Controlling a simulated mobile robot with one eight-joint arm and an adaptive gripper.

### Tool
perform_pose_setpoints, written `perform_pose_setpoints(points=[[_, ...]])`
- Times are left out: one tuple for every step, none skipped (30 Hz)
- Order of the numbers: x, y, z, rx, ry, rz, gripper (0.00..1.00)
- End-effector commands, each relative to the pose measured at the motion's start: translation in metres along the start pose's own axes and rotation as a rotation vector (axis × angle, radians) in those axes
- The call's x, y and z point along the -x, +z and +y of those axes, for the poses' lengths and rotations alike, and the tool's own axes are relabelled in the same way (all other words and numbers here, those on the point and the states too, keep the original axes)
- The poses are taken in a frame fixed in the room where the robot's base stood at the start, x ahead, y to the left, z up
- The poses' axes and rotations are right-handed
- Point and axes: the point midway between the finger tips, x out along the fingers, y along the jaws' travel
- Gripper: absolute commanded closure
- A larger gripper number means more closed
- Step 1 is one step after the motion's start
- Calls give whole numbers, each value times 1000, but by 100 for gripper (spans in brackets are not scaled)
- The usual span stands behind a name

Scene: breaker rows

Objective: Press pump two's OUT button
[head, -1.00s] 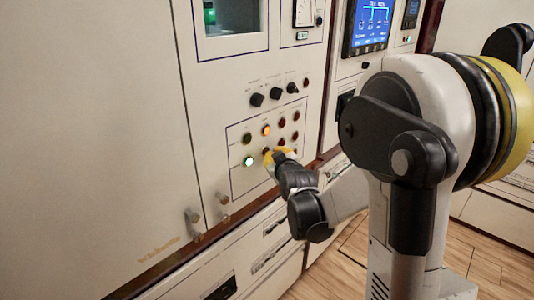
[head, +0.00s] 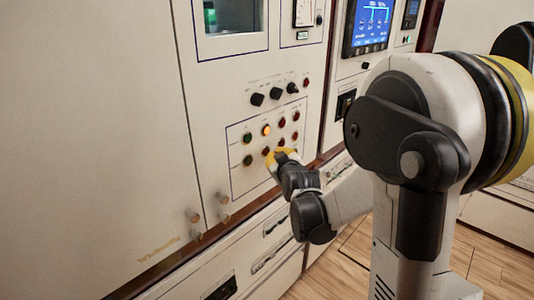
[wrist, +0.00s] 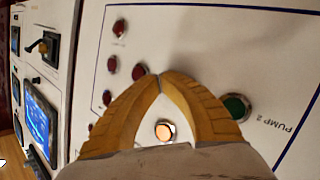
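Pump two's row is the lower row of round buttons on the pale panel (head: 236,183), with "PUMP 2" printed upside down beside its green button (wrist: 237,107) in the wrist view. In the head view that green button (head: 247,160) is dark. My gripper (wrist: 160,77) is shut and empty, its yellow fingertips together. In the head view the fingertips (head: 270,157) are at the row's second button from the left, which they mostly cover. I cannot tell whether they touch it. No OUT label is legible.
The upper row holds a lit amber button (head: 266,130), also in the wrist view (wrist: 165,130), and a dark green button (head: 247,138). Red buttons (head: 295,115) stand at the right. Black knobs (head: 257,99) sit above. Two pale handles (head: 223,198) stick out at lower left.

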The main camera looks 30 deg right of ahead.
Motion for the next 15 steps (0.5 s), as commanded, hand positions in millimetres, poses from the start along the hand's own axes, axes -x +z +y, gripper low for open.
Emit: perform_pose_setpoints(points=[[2,1,1,-2,0,0,100],[3,2,1,-1,0,0,100],[3,2,2,0,0,0,100],[4,2,2,0,0,0,100],[4,2,2,0,0,0,100],[4,2,2,0,0,0,100],[4,2,2,0,0,0,100],[4,2,2,0,0,0,100],[4,2,2,0,0,0,100],[4,2,2,0,0,0,100],[4,2,2,0,0,0,100],[4,2,2,0,0,0,100],[6,3,3,-1,0,0,100],[7,4,4,-2,0,0,100],[10,5,5,-1,0,-1,100]])
